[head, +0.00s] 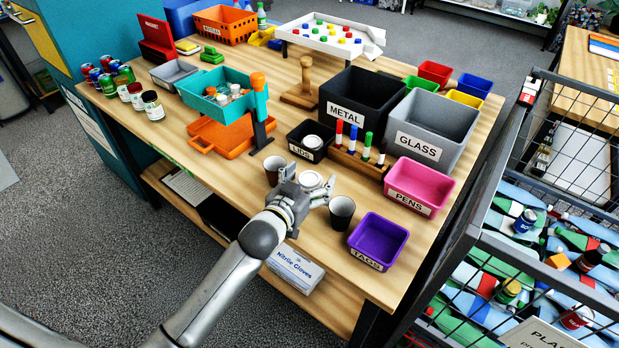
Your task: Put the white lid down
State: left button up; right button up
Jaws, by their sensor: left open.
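A white lid (310,180) shows at the front of the table, just beyond my left gripper (309,179). The gripper is open, with one finger on each side of the lid in the picture. I cannot tell whether the fingers touch it; the gripper hides its near edge. It appears to lie flat on or close to the wood. Another white lid (312,142) is in the black LIDS bin (299,153) just behind. My right gripper is not in view.
A brown cup (273,168) stands left of the gripper and a dark cup (341,212) right of it. A purple TAGS bin (378,240) is farther right. Markers in a wooden rack (365,167) and the pink PENS bin (420,188) stand behind.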

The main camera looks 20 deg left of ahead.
pick_arm(q)
jog(key=c, duration=0.7)
